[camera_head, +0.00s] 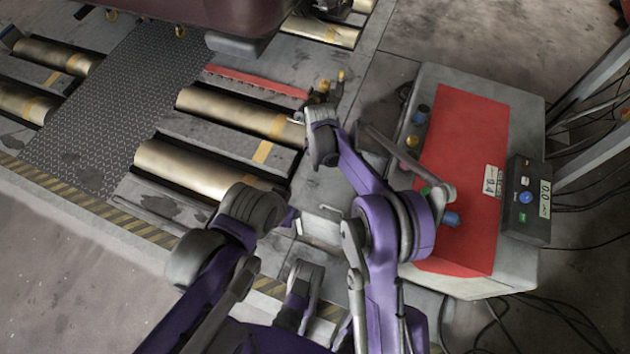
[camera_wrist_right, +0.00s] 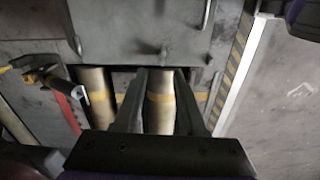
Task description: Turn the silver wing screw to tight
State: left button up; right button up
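In the right wrist view my right gripper (camera_wrist_right: 160,74) is open. Its two dark fingers stand apart with nothing held between them. A grey metal plate (camera_wrist_right: 140,28) lies beyond the fingertips, with several small silver pegs and fittings on it. One small silver fitting (camera_wrist_right: 164,50) shows just past the gap between the fingers, apart from them. It is too small to tell whether it is the silver wing screw. In the head view my right arm covers much of the area right of the rollers, and I cannot make out the right fingers. My left gripper does not show clearly.
Brass rollers (camera_head: 205,166) with yellow bands lie in the floor frame. A red strip (camera_head: 240,78) ends near a black and yellow fitting (camera_head: 325,88). A red-topped grey cabinet (camera_head: 470,150) with knobs and a control box (camera_head: 525,205) stands at right. Cables trail behind it.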

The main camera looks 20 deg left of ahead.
aim_at(313, 181)
jog(key=shift+n, duration=0.3)
jog(key=f, duration=0.4)
jog(key=a+f+b, duration=0.1)
jog(key=f, duration=0.4)
jog(key=f+b, duration=0.1)
jog(key=f, duration=0.3)
jog(key=shift+s+a+f, duration=0.3)
jog(key=shift+a, duration=0.05)
grip_shut()
